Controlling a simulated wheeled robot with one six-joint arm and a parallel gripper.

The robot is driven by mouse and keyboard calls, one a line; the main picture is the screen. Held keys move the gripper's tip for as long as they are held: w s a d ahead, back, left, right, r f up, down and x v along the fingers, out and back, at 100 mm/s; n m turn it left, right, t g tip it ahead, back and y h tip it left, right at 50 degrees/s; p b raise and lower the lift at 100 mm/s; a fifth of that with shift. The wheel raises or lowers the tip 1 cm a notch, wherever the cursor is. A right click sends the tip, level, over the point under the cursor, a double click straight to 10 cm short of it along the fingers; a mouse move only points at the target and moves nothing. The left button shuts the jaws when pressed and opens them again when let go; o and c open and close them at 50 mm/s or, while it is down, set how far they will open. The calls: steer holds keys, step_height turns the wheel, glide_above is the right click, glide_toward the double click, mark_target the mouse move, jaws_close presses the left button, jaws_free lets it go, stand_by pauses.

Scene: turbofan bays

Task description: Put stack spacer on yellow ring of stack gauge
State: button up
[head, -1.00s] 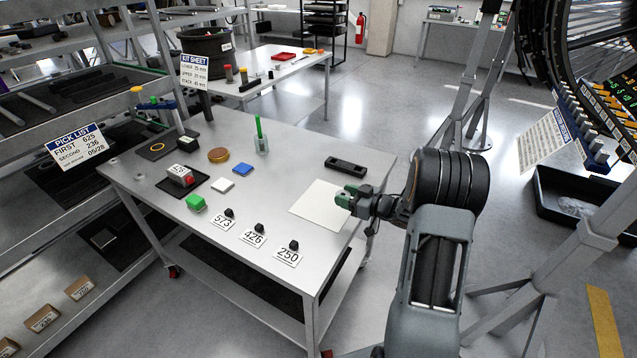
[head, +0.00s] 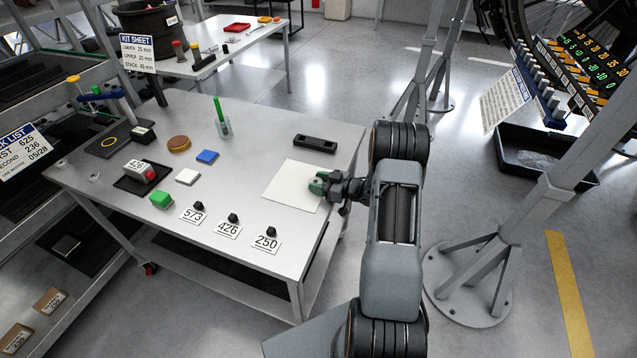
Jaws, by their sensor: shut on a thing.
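The stack gauge appears to be the dark plate (head: 94,152) at the left rear of the table, with a thin yellow ring (head: 108,142) lying bare on it and a small display block (head: 142,134) at its right. My gripper (head: 316,186) is at the table's right side, low over a white sheet (head: 288,198). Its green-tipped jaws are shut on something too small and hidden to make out. The gripper is far to the right of the yellow ring. I cannot pick out the stack spacer for certain.
Between gripper and ring stand a clear holder with a green stick (head: 223,127), a brown disc (head: 179,143), a blue block (head: 207,156) and a white block (head: 187,176). A black bar (head: 315,142) lies behind the sheet. Several numbered cards with black knobs line the front.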

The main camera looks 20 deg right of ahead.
steer(key=shift+f, duration=0.25)
steer(key=o, duration=0.7)
steer(key=shift+f, duration=0.1)
steer(key=shift+c, duration=0.2)
steer(key=o, duration=0.4)
steer(key=shift+o, duration=0.2)
